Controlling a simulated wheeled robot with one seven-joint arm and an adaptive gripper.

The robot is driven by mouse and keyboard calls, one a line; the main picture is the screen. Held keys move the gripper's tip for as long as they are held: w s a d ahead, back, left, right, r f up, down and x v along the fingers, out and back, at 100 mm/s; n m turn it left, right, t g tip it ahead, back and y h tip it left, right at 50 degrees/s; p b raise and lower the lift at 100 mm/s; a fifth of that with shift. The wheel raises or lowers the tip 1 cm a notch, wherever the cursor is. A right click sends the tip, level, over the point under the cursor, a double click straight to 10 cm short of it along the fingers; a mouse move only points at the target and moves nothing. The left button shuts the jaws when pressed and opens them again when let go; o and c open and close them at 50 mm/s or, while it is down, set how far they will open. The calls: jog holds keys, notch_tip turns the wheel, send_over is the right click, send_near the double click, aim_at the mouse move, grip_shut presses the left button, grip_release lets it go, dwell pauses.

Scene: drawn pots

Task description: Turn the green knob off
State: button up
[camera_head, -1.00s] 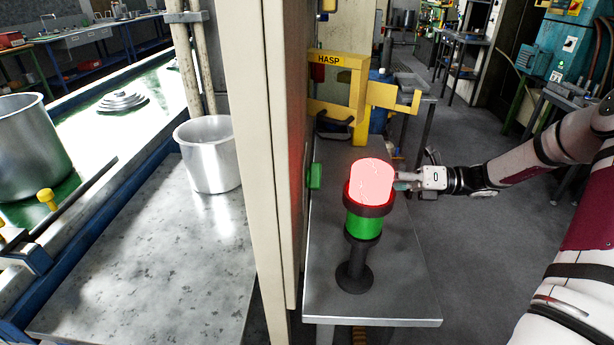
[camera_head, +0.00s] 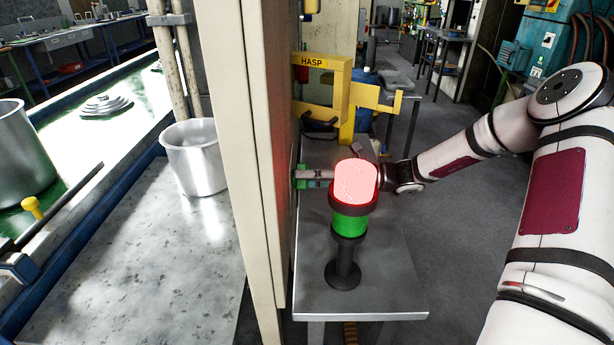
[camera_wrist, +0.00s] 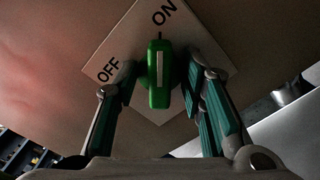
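The green knob (camera_wrist: 159,73) is in the middle of the wrist view, its grip upright and its upper end towards the word ON. It sits on a tilted white plate (camera_wrist: 122,47) marked ON and OFF, with OFF to its left. My gripper (camera_wrist: 162,80) is open, one finger on each side of the knob, with a small gap visible at least on the right. In the head view the knob (camera_head: 300,183) shows at the panel's edge, and my gripper (camera_head: 312,175) reaches it from the right, partly behind the red lamp.
A lit red and green signal lamp (camera_head: 350,222) stands on a grey table (camera_head: 390,285), in front of my gripper. A yellow HASP bracket (camera_head: 345,95) is behind. A cream panel edge (camera_head: 255,150) stands left of the knob. A metal pot (camera_head: 195,160) is farther left.

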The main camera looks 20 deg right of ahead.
grip_shut()
jog(key=shift+n, duration=0.3)
jog(key=n+p, duration=0.2)
jog(key=n, duration=0.2)
jog(key=n+p, duration=0.1)
jog(key=n, duration=0.3)
jog(key=shift+s+r+p, duration=0.1)
jog(key=shift+s+p, duration=0.1)
jog(key=shift+p, duration=0.15)
jog(key=shift+s+a+n+p, duration=0.1)
jog(key=shift+n+p, duration=0.5)
jog(key=shift+n, duration=1.7)
jog(key=shift+s+n+p, duration=0.1)
jog(key=shift+n+p, duration=0.5)
jog(key=shift+n, duration=1.7)
jog(key=shift+f, duration=0.2)
